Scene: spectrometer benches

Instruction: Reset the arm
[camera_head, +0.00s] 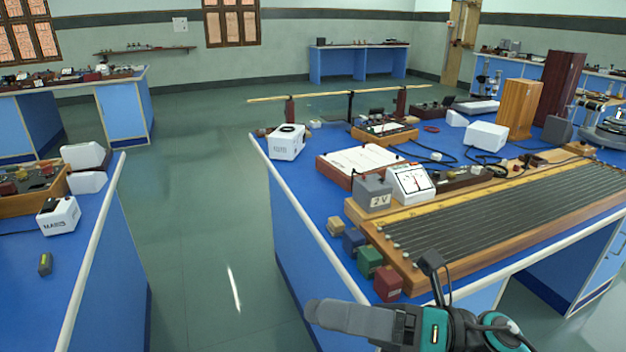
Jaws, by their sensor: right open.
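My right arm (445,328), teal and dark grey, comes in at the bottom right of the head view. Its right gripper (322,312) points left, in front of the near corner of the blue-topped bench (300,195). The gripper is open, seen from the side, and I see nothing held in it. It appears apart from the things on the bench. My left arm and left gripper are out of view.
Red (388,283) and green (369,261) blocks stand near the bench's front edge, beside a long wired wooden board (500,215). A meter (411,183) stands behind. Another blue bench (75,270) is at left. The floor (205,220) between them is clear.

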